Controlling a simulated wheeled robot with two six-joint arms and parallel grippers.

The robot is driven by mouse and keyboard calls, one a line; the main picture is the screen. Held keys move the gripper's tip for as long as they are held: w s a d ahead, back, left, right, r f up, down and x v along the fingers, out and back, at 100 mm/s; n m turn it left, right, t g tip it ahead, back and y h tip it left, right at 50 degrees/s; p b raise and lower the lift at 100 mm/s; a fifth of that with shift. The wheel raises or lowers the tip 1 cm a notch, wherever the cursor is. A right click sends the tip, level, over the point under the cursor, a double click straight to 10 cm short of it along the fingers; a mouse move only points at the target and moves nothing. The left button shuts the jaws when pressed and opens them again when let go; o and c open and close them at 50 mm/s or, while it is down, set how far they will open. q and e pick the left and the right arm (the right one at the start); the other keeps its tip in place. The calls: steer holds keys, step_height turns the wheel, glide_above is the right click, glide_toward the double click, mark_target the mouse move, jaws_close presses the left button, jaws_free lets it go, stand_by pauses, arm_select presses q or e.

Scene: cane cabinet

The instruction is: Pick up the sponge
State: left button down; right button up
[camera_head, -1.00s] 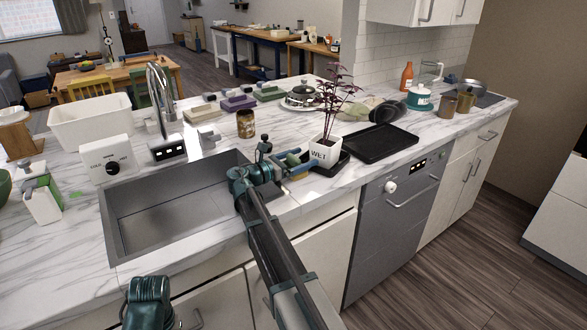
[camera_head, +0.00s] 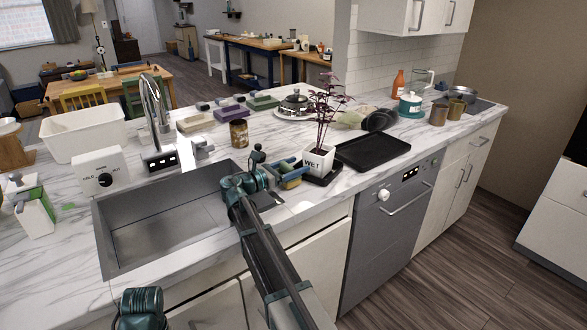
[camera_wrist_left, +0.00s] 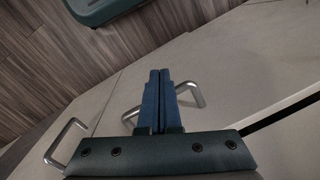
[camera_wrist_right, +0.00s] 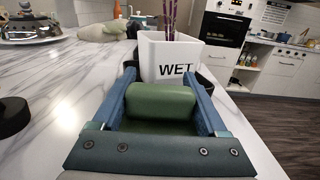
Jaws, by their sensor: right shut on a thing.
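The sponge (camera_wrist_right: 160,101) is a green block in the right wrist view, held between the two blue fingers of my right gripper (camera_wrist_right: 160,82). In the head view, my right gripper (camera_head: 291,169) is at the counter's front edge, right of the sink and just left of the white pot; the sponge is mostly hidden there. I cannot tell whether the sponge is clear of the surface under it. My left gripper (camera_wrist_left: 159,76) is shut and empty in the left wrist view, its blue fingers together in front of pale cabinet fronts with metal handles.
The white pot (camera_head: 318,160) marked WET holds a purple plant, close ahead of my right gripper; it also shows in the right wrist view (camera_wrist_right: 174,62). A black tray (camera_head: 372,152) lies right of it. The sink (camera_head: 160,215) is empty. A brown can (camera_head: 239,134) stands behind it.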

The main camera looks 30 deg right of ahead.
step_height(320, 180, up, 4)
steer(key=p, duration=0.3)
steer(key=shift+f, duration=0.25)
steer(key=w+a, duration=0.6)
steer(key=w, duration=0.1)
steer(key=w+a, duration=0.3)
steer(key=w, duration=0.1)
steer(key=shift+a+r+p, duration=0.25)
steer(key=shift+r+p, duration=0.1)
steer(key=shift+r, duration=0.05)
steer(key=shift+w+a, duration=0.55)
steer(key=shift+a, duration=0.05)
steer(key=shift+r, duration=0.1)
